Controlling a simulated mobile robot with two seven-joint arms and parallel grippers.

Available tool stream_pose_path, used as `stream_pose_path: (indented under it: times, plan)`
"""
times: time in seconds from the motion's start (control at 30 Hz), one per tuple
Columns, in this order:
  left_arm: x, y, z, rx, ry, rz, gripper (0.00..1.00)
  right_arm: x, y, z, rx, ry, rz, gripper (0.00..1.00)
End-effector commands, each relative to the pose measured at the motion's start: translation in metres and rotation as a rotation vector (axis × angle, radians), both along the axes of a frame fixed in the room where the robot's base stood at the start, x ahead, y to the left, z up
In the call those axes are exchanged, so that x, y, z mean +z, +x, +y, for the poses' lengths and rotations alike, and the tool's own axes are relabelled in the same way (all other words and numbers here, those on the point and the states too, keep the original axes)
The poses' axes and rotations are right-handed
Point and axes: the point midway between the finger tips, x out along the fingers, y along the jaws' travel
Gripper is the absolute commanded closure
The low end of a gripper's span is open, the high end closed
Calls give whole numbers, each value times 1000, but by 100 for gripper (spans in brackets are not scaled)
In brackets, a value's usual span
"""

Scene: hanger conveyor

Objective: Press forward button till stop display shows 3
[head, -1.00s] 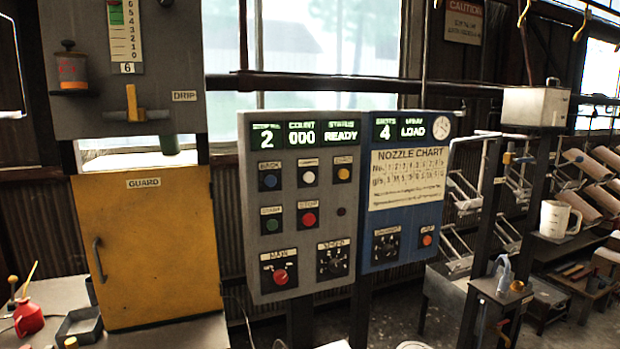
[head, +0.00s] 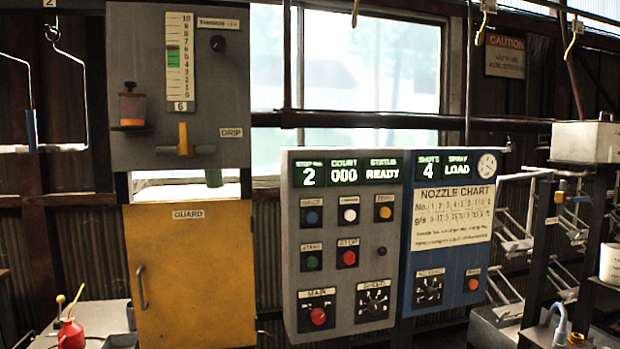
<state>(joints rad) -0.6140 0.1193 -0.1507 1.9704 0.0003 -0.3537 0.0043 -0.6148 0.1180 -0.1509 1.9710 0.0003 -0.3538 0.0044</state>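The grey control panel (head: 335,275) stands in the middle of the head view. Its stop display (head: 309,176) reads 2. Below the displays is a row of a blue button (head: 312,217), a white button (head: 350,215) and a yellow button (head: 385,212). The blue one's label looks like BACK; the white one's label is too small to read surely. A green button (head: 312,262) and a red button (head: 349,257) sit lower. Neither of my grippers is in view, and nothing touches the panel.
The count display (head: 344,174) reads 000 and the status display (head: 383,172) READY. A blue panel (head: 420,255) with a nozzle chart adjoins on the right. A yellow guard door (head: 190,285) stands left. A red oil can (head: 71,334) is at lower left.

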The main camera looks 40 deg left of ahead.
Motion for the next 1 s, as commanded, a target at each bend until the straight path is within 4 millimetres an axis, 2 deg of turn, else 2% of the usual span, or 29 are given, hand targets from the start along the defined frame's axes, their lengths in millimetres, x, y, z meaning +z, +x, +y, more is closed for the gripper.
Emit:
stream_pose_path:
  times: [0.03,0.4,1.0]
  plan:
    - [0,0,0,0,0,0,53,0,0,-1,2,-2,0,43]
    - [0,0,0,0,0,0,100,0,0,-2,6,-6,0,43]
    - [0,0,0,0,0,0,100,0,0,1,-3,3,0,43]
